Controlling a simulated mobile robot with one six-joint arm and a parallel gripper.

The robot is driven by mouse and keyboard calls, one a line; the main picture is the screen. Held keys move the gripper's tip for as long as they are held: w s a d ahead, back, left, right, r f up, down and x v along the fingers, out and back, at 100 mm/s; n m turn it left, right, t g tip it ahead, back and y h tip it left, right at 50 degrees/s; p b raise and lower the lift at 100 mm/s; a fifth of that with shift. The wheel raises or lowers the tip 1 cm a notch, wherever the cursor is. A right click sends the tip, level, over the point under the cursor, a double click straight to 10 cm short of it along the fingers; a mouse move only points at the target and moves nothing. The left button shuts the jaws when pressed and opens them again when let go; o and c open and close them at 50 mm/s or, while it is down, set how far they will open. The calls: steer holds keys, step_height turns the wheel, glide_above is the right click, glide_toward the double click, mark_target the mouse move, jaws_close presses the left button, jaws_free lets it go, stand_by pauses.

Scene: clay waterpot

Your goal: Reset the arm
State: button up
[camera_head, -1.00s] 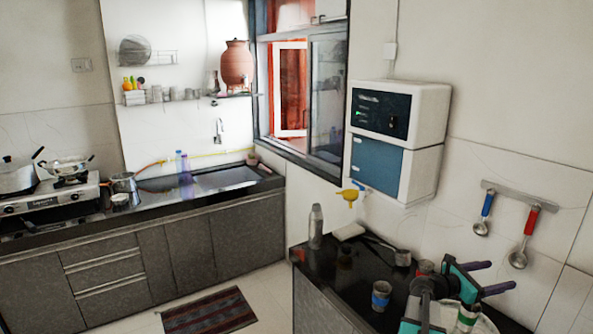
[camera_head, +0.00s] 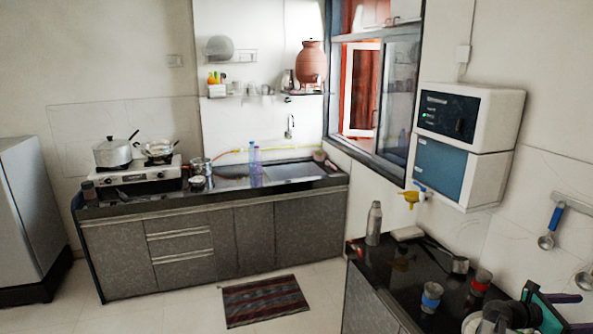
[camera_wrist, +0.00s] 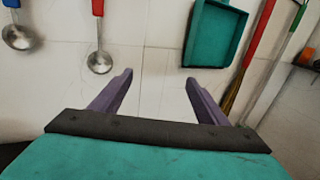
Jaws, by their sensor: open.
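My gripper (camera_head: 574,312) shows at the lower right edge of the head view, partly cut off, above the right end of the black counter. In the wrist view my gripper (camera_wrist: 159,78) has its two purple fingers spread apart with nothing between them. They point at the white tiled wall. The brown clay pot (camera_head: 311,62) stands upright on the wall shelf beside the window, far from my gripper.
The black counter (camera_head: 395,282) holds a bottle (camera_head: 374,223), a blue-banded cup (camera_head: 431,297) and a red-topped jar (camera_head: 481,281). Ladles (camera_wrist: 99,62) and a green dustpan (camera_wrist: 215,35) hang on the wall ahead. Open floor lies around the striped mat (camera_head: 264,300).

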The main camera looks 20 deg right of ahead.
steer(key=w+a+f+m+t+y, duration=0.2)
steer(key=w+a+f+m+y, duration=0.1)
steer(key=w+a+f, duration=0.55)
steer(key=w+a+f+m+t+y, duration=0.2)
steer(key=w+a+f, duration=0.35)
steer(key=a, duration=0.55)
steer(key=w+a+f+m+t+y, duration=0.1)
steer(key=w+a+f+m+y, duration=0.2)
steer(key=w+a+f, duration=0.55)
steer(key=a+f+m+y, duration=0.2)
steer(key=a+f+y, duration=0.1)
steer(key=a, duration=1.2)
steer(key=w+a+f+m+y, duration=0.1)
steer(key=a+f+m+y, duration=0.15)
steer(key=a, duration=1.15)
steer(key=a+f+m+y, duration=0.2)
steer(key=a+f+y, duration=0.2)
steer(key=a, duration=1.1)
steer(key=s+f+g+b, duration=0.1)
steer(key=s+f+b, duration=0.5)
steer(key=f, duration=0.6)
steer(key=s+f+g+b, duration=0.2)
steer(key=s+f+b, duration=0.5)
steer(key=s+f, duration=0.4)
steer(key=s+f+g+b, duration=0.1)
steer(key=s+f+b, duration=0.6)
steer(key=f, duration=0.8)
steer(key=shift+s+g, duration=0.3)
steer(key=shift+s, duration=0.35)
